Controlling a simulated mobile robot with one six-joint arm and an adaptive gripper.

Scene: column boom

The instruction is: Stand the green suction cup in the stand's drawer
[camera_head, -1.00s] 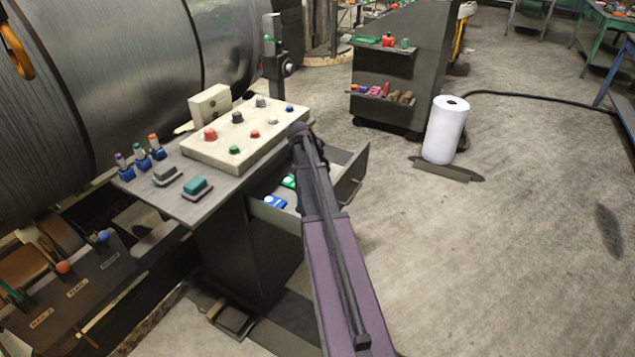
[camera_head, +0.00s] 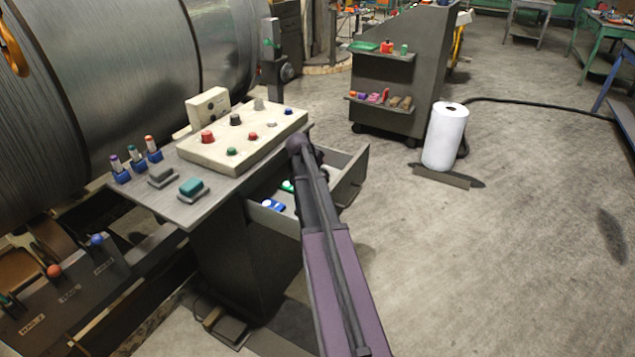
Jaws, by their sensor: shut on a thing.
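The stand's drawer (camera_head: 353,178) is pulled out to the right under the stand's sloping top (camera_head: 150,203). A blue item with a white spot (camera_head: 272,205) and a green item with a white spot (camera_head: 287,186) lie at its left side; the green one is partly covered by my arm, and I cannot tell exactly what it is. My arm reaches up across the drawer's front and hides much of its inside. My gripper is not visible, and neither is anything in it. I cannot make out the green suction cup for certain.
A cream control panel (camera_head: 185,150) with coloured buttons sits on the stand, left of the drawer. Small blue holders (camera_head: 121,176) stand at its left edge. A dark post (camera_head: 273,85) rises behind.

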